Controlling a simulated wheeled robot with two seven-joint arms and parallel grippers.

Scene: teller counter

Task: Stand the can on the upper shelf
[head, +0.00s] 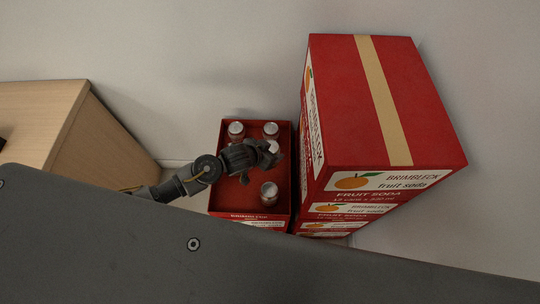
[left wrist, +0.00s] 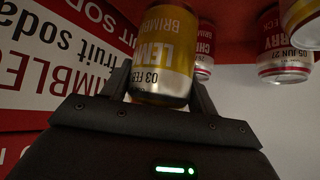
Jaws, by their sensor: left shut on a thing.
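My left gripper (head: 268,152) reaches over the open red tray (head: 225,200) in the head view. It is shut on a can (head: 274,147), whose pale top shows at the fingertips. In the left wrist view the held can (left wrist: 165,55) is yellow and silver with partly visible "LEM" lettering and a date code, between the two fingers (left wrist: 160,90). Whether it touches the tray floor I cannot tell. No upper shelf is recognisable in either view. My right gripper is not in view.
Other cans stand in the tray: two at the back (head: 236,131) (head: 270,130) and one at the front (head: 269,194). A tall stack of red soda cartons (head: 350,110) stands close on the right. A wooden cabinet (head: 85,125) is at the left, a plain wall behind.

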